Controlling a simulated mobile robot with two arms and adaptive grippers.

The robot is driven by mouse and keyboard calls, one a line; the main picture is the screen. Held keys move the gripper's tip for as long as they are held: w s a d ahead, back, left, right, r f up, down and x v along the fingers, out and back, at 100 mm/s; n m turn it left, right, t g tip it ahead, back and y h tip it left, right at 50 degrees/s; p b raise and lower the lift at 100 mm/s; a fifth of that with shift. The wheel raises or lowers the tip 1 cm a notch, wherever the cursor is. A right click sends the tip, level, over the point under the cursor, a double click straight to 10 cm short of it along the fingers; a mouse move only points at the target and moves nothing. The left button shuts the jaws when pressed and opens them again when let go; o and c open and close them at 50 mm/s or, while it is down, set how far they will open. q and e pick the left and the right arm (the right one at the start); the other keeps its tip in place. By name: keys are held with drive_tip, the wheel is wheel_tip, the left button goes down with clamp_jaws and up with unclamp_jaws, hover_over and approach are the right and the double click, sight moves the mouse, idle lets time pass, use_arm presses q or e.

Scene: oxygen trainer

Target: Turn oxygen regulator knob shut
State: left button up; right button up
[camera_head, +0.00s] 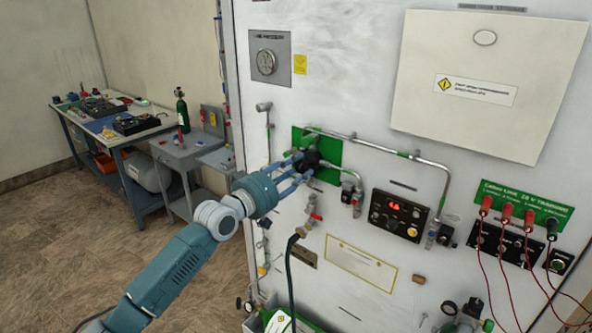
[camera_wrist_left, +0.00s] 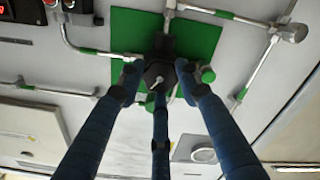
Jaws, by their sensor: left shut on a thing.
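The oxygen regulator knob is black and sits in front of a green plate (camera_head: 328,150) on the white panel. In the head view my left gripper (camera_head: 304,162) reaches it from the lower left and covers part of it. In the left wrist view the black knob (camera_wrist_left: 160,74) shows with a small light pointer on its face, before the green plate (camera_wrist_left: 200,36). My left gripper's blue fingers (camera_wrist_left: 160,88) close around the knob from several sides. How far the knob is turned is hard to tell. My right gripper is not in view.
Metal pipes (camera_head: 385,150) run across the panel beside the plate. A control box (camera_head: 398,215) with a red display is to the right. A hose valve (camera_head: 300,232) hangs below. A workbench (camera_head: 120,135) stands at the far left, with open floor in front.

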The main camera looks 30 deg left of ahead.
use_arm(q)
drive_tip(key=n, duration=0.2)
drive_tip(key=f+n, duration=0.1)
drive_tip(key=n, duration=0.1)
drive_tip(key=shift+d+f, duration=0.1)
drive_tip(key=shift+d, duration=0.2)
drive_tip(key=shift+n, duration=1.4)
drive_tip(key=o, duration=1.1)
drive_tip(key=shift+o, duration=0.3)
drive_tip(key=shift+d+r, duration=0.15)
drive_tip(key=shift+r, duration=0.25)
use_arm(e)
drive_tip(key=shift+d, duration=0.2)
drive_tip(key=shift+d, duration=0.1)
